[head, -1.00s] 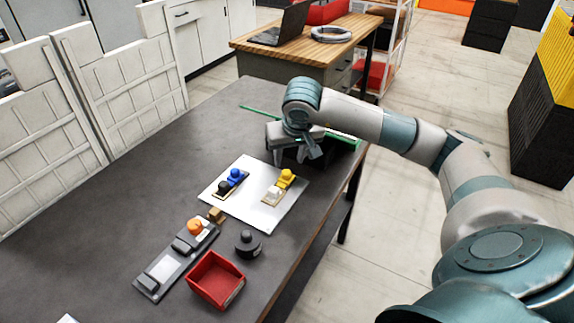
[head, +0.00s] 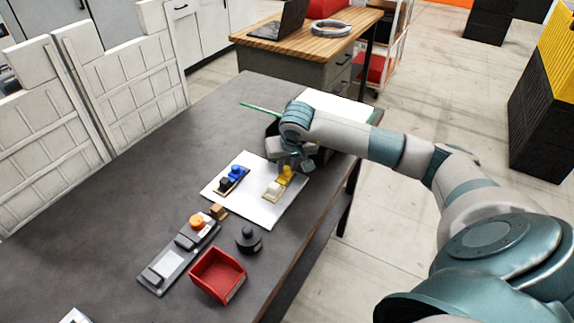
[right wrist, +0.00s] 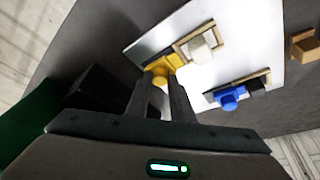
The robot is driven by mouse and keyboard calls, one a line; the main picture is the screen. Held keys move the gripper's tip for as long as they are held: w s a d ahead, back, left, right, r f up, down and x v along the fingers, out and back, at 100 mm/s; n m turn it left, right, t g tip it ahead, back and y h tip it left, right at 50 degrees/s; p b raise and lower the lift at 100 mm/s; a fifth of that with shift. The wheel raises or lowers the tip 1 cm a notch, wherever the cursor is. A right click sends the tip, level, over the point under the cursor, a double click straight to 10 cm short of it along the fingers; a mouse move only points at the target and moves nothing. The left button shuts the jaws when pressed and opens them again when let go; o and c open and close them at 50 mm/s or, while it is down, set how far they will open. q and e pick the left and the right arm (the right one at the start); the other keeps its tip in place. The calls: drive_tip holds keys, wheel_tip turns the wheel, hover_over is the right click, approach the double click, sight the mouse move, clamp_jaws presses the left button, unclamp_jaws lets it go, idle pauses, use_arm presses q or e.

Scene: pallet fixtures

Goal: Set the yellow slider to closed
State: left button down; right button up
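The yellow slider (head: 286,173) sits on the right side of a white plate (head: 262,212), at the far end of its track, with a pale block (head: 272,189) at the near end. In the right wrist view the yellow slider's round knob (right wrist: 160,74) shows at the fingertips. My right gripper (right wrist: 162,84) is low over the plate's far right part, its fingers apart on either side of the knob. I cannot tell whether they touch it. In the head view my right gripper (head: 288,166) partly hides the slider. My left gripper is not in view.
A blue slider (head: 236,170) with a black block stands on the plate's left side. Nearer are a grey fixture with an orange knob (head: 197,221), a small brown block (head: 218,211), a dark round-topped piece (head: 248,239) and a red bin (head: 217,274). The left of the table is clear.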

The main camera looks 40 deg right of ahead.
clamp_jaws()
drive_tip(key=shift+s+a+f+b, duration=0.1)
drive_tip(key=shift+a+f+b, duration=0.05)
drive_tip(key=shift+a+b, duration=0.3)
drive_tip(key=shift+s+a+b, duration=0.2)
drive_tip(key=shift+a+b, duration=0.2)
drive_tip(key=shift+b, duration=0.1)
drive_tip(key=shift+a, duration=0.1)
drive_tip(key=shift+o, duration=2.4)
unclamp_jaws()
drive_tip(key=shift+s, duration=0.1)
drive_tip(key=shift+o, duration=1.3)
drive_tip(key=shift+a, duration=0.1)
drive_tip(key=shift+r, duration=0.2)
